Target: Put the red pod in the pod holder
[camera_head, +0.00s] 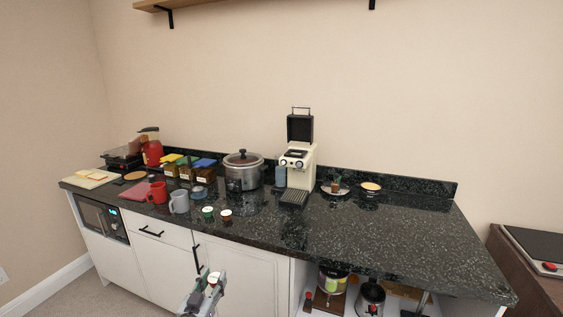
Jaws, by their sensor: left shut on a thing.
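My left gripper (207,280) is low in front of the white cabinet doors, below the counter edge. It is shut on a small white pod with a red top, the red pod (213,280); the fingers hide part of it. A cream coffee machine (297,158) stands at the back of the counter with its black lid raised. The pod holder inside its top is too small to make out. A green-topped pod (208,212) and a brown-topped pod (226,214) stand on the counter's front part. My right gripper is not in view.
A grey mug (179,203), a red mug (157,193) and a slow cooker (243,172) stand left of the coffee machine. A plate with items (335,189) lies to its right. The dark counter (400,235) is clear at front right. An open shelf below holds several items.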

